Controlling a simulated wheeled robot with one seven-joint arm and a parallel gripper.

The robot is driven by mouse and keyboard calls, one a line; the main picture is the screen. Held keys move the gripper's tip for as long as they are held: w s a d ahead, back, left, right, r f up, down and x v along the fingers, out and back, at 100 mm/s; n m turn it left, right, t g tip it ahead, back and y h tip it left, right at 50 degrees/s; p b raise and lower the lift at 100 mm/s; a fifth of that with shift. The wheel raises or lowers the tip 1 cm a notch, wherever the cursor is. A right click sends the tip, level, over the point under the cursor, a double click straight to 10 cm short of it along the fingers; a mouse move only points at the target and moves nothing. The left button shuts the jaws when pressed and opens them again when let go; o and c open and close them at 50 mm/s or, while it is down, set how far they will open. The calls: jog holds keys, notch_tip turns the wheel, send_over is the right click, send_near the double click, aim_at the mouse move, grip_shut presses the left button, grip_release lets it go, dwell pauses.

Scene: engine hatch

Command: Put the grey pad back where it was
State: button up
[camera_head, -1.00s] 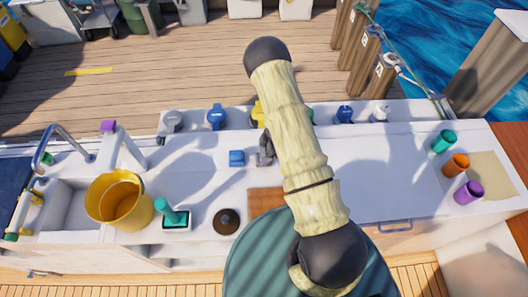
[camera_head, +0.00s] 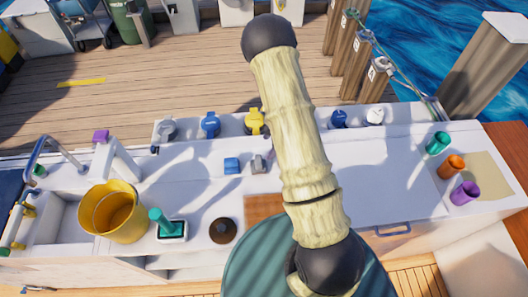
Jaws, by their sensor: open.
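The grey pad (camera_head: 258,164) is a small grey block on the white counter (camera_head: 190,190). It sits just right of a similar small blue block (camera_head: 232,166), with a narrow gap between them. My pale, sleeved arm crosses the middle of the view just right of the pad. My gripper is not seen; the arm seems to hide it. Nothing is seen closed around the pad, and its right side is close to the arm's edge.
Along the counter's back stand a blue valve (camera_head: 210,125), a yellow valve (camera_head: 255,122) and others. A yellow bucket (camera_head: 112,212), a teal-handled tool (camera_head: 165,225) and a dark round lid (camera_head: 223,231) are at left front. Teal, orange and purple cups stand at right.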

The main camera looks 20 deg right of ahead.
jog(key=shift+v, duration=1)
notch_tip(320, 180, up, 14)
jog(key=w+m+t+h, duration=0.3)
jog(key=m+t+h, duration=0.15)
jog(key=m, duration=0.35)
jog(key=s+a+r+m+g, duration=0.1)
jog(key=s+a+r+m, duration=0.1)
jog(key=s, duration=0.7)
jog(key=s+a+r+m+g, duration=0.2)
jog(key=s+r+m, duration=0.2)
jog(key=s, duration=0.5)
jog(key=shift+s+a+r+m, duration=0.2)
jog(key=shift+a+r+m, duration=0.15)
jog(key=shift+m, duration=0.55)
